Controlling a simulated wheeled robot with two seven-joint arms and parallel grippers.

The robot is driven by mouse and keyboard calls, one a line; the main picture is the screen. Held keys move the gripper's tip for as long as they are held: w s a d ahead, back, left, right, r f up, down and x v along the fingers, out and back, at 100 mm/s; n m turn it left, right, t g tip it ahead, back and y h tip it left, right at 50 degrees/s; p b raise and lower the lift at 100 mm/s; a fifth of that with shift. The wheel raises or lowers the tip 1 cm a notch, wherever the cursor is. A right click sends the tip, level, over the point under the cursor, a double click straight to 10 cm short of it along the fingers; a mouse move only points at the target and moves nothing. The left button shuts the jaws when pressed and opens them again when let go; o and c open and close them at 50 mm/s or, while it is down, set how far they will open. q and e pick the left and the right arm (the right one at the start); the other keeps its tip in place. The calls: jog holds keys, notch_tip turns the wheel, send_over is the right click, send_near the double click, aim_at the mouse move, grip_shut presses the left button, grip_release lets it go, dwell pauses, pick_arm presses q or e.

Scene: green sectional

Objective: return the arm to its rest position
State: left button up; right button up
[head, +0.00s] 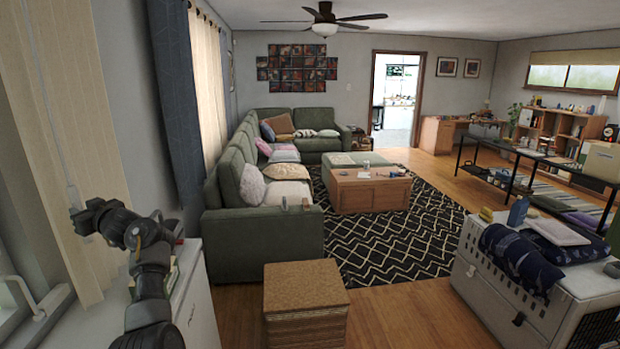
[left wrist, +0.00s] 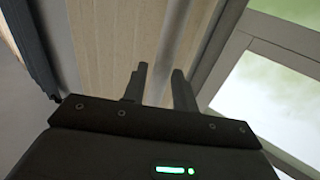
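My left arm (head: 150,265) rises from the bottom left of the head view and bends toward the window side. Its gripper (head: 76,222) is raised in front of the pale curtain, at the left. In the left wrist view, the two dark fingers of the gripper (left wrist: 160,72) stand apart with a gap between them. Nothing is held in that gap; the curtain (left wrist: 105,45) shows behind it. My right arm and right gripper are not in view.
A window frame (left wrist: 225,65) is near the left gripper. A white cabinet (head: 205,315) stands below the arm. A green sectional (head: 262,225), a brown box-like stool (head: 305,290) and a white pet crate (head: 510,290) stand ahead. Wood floor (head: 400,310) is clear between stool and crate.

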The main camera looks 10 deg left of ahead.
aim_at(80, 208)
pick_arm(q)
jog(key=p+x, duration=0.1)
jog(key=x, duration=0.2)
jog(key=shift+w+a, duration=0.15)
jog(key=shift+a, duration=0.2)
jog(key=shift+d, duration=0.1)
jog(key=shift+s, duration=0.25)
jog(key=shift+w, duration=0.1)
